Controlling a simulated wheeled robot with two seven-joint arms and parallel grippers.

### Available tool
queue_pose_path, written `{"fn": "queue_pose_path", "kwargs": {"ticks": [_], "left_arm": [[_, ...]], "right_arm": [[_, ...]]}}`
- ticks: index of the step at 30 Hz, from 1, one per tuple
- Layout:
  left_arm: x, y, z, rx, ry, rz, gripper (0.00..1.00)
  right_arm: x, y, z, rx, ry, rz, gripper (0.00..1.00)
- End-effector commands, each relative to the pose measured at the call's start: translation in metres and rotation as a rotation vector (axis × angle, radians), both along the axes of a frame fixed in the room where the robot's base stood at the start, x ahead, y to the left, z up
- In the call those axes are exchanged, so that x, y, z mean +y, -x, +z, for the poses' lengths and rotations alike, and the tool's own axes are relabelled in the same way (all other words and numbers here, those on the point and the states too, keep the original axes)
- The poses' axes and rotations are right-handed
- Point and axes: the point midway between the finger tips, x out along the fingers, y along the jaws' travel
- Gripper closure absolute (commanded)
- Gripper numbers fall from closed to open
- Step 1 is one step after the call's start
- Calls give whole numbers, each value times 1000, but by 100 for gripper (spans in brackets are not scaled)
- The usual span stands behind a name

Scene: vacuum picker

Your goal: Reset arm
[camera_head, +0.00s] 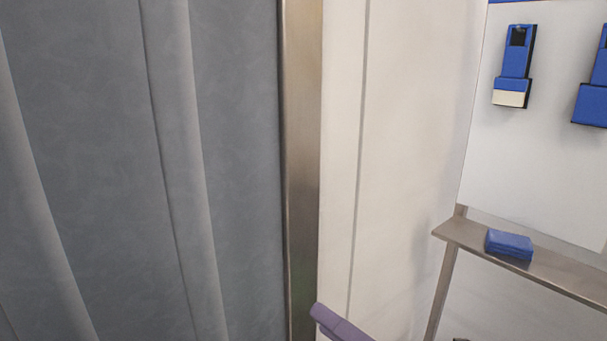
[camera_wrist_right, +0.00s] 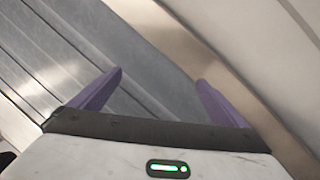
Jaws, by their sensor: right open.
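My right gripper (camera_head: 340,325) shows at the bottom edge of the head view, where only a purple finger is visible in front of the pale wall panel. In the right wrist view, both purple fingers of my right gripper (camera_wrist_right: 160,76) are spread wide apart with nothing between them. Beyond them are a grey ribbed surface and a metal strip. My left gripper is in neither view.
A grey ribbed panel (camera_head: 90,170) fills the left, edged by a metal post (camera_head: 302,150). At the right, a narrow metal shelf (camera_head: 565,275) carries a folded blue item (camera_head: 509,244). Blue holders (camera_head: 516,62) hang on the white wall (camera_head: 540,165) above it.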

Motion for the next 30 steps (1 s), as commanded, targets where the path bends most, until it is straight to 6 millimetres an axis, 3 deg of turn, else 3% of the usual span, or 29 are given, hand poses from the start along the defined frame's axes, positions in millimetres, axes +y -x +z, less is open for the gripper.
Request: {"fn": "queue_pose_path", "kwargs": {"ticks": [1, 4, 7, 12, 15, 20, 30], "left_arm": [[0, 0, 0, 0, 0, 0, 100], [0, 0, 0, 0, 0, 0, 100], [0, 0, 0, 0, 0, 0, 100], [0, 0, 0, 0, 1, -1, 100], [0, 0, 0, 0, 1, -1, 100], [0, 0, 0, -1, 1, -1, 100], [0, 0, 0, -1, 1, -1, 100]], "right_arm": [[-13, 0, -27, 215, -160, -75, 4], [-46, 5, -88, 628, -473, -237, 4], [-75, 29, -155, 973, -752, -394, 4], [-106, 100, -254, 1420, -1147, -653, 4], [-114, 145, -294, 1597, -1325, -786, 4], [-119, 194, -327, 1753, -1502, -926, 4], [-119, 194, -327, 1753, -1502, -926, 4]]}}
